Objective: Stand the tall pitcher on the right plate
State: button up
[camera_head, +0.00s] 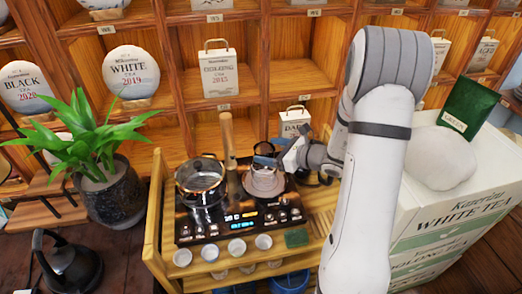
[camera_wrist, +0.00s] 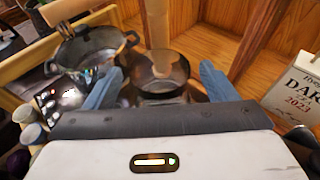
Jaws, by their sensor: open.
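The tall pitcher (camera_head: 264,178) looks like a clear glass vessel with a dark rim. It appears upright over the right plate of the black double cooker (camera_head: 240,226); its base contact is hard to make out. My gripper (camera_head: 266,155) reaches it from the right. In the wrist view, my gripper (camera_wrist: 160,77) is open, with one blue finger on each side of the pitcher (camera_wrist: 160,85). Whether the fingers touch the glass is unclear. A glass pot (camera_head: 201,183) stands on the left plate; it also shows in the wrist view (camera_wrist: 92,52).
A wooden handle (camera_head: 228,140) rises behind, between the two vessels. Several small white cups (camera_head: 237,246) line the cooker's front. A tea shelf (camera_head: 300,75) stands close behind, with a white tea packet (camera_head: 293,122). A potted plant (camera_head: 110,195) is left; white tea boxes (camera_head: 465,180) are right.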

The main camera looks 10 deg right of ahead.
jog(key=v, duration=0.7)
jog(key=s+a+r+n+g+h, duration=0.2)
jog(key=s+a+r+n+g, duration=0.2)
jog(key=s+a+n+g, duration=0.6)
jog(key=s+d+r+n+t+h, duration=0.1)
jog(key=s+n+h, duration=0.3)
jog(key=n, duration=0.4)
jog(key=s+d+r+n+t+h, duration=0.1)
jog(key=s+d+r+n+h, duration=0.1)
jog(key=s+r+n+h, duration=0.2)
jog(key=s+n, duration=0.3)
jog(key=n, duration=0.1)
jog(key=shift+n+t+b, duration=0.3)
jog(key=shift+n+b, duration=0.05)
jog(key=shift+n, duration=0.05)
